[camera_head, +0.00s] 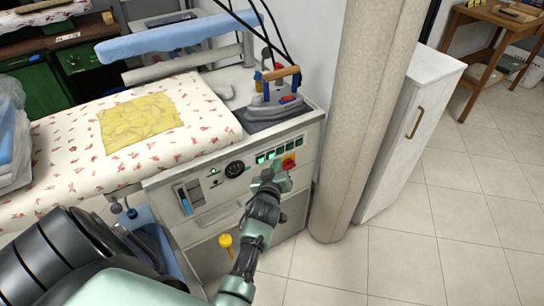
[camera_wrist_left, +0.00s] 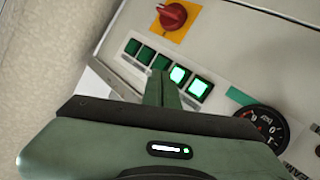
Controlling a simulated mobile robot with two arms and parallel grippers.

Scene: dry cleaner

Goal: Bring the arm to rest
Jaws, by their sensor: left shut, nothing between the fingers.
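My left gripper (camera_head: 274,176) is shut and empty, in front of the control panel (camera_head: 215,190) of the ironing station. In the left wrist view its closed fingers (camera_wrist_left: 162,88) point at a row of green square buttons (camera_wrist_left: 170,68); two of them are brightly lit. I cannot tell whether the fingertips touch the panel. A red knob (camera_head: 289,163) on a yellow plate sits beside the buttons and also shows in the wrist view (camera_wrist_left: 173,16). A black dial gauge (camera_head: 234,169) is on the other side. My right gripper is not in view.
An iron (camera_head: 277,88) rests on top of the station. A yellow cloth (camera_head: 138,120) lies on the flowered ironing board (camera_head: 75,165). A round column (camera_head: 370,110) and white cabinet (camera_head: 420,115) stand to the right. The tiled floor (camera_head: 440,240) at lower right is clear.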

